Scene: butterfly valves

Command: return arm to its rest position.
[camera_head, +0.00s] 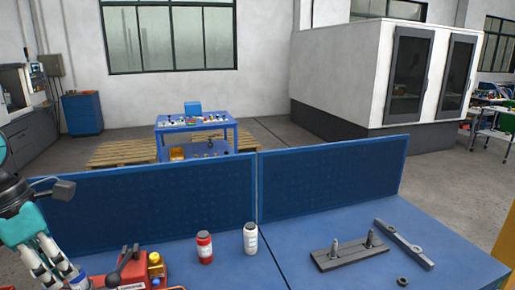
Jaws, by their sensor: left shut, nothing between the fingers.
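My left gripper (70,274) is at the lower left corner of the head view, at the end of a teal and black arm part. Its pale fingers point down and to the right, shut and empty. It is left of a red device (132,274) with a black lever and a yellow knob; the picture does not show clearly whether they touch. My right gripper is not in view.
The blue workbench (215,272) has upright blue panels (335,180) along its back. A red bottle (205,248) and a white bottle (250,239) stand mid-bench. At right lie a grey plate with two pegs (350,256), a grey bar (404,244) and a small dark ring (402,281).

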